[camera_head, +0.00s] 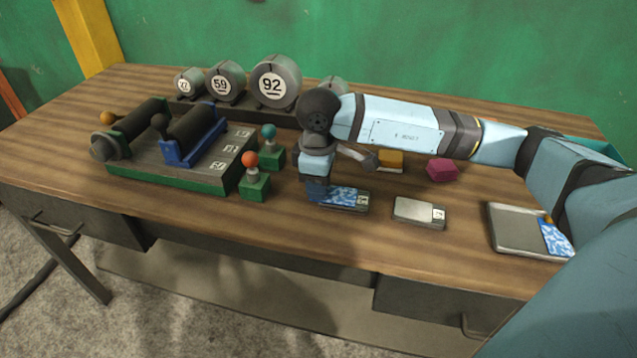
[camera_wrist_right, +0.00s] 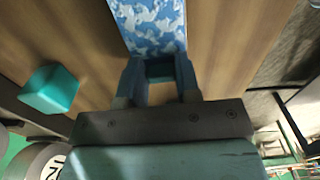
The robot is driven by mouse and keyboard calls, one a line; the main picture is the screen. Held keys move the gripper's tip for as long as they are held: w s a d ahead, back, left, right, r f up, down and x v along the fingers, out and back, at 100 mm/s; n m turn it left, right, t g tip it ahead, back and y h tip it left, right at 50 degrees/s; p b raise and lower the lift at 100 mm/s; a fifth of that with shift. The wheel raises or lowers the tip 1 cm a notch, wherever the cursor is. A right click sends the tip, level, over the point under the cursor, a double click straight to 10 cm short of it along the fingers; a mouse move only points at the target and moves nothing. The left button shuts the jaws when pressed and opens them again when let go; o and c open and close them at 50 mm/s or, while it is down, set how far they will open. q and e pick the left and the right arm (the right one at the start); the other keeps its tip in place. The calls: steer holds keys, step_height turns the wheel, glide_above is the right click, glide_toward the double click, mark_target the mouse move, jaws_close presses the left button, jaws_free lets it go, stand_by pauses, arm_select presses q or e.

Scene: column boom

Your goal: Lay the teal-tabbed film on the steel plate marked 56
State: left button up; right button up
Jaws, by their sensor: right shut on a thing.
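My right gripper (camera_head: 316,190) is low over the table's middle, its fingers mostly hidden in the head view. In the right wrist view it (camera_wrist_right: 159,72) is shut on the teal tab (camera_wrist_right: 159,70) of a blue-and-white film (camera_wrist_right: 150,25). In the head view the film (camera_head: 338,196) stretches right from the gripper, over a small steel plate (camera_head: 361,208) with a white label (camera_head: 363,200). I cannot tell whether it touches the plate, and the number is too small to read. A bare steel plate (camera_head: 414,209) with a label lies to the right. My left gripper is out of view.
A grey tray (camera_head: 505,230) holding another blue film (camera_head: 555,237) is at the right. A roller device (camera_head: 180,160) and two ball-topped green posts (camera_head: 254,186) stand left. Numbered drums (camera_head: 275,82) line the back. Yellow (camera_head: 390,160), crimson (camera_head: 441,169) and teal blocks (camera_wrist_right: 50,90) are nearby.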

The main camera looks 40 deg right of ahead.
stand_by(0.4)
steer(key=o, duration=1.5)
steer(key=shift+c, duration=0.2)
steer(key=shift+r+p, duration=1.2)
steer(key=shift+r, duration=2.3)
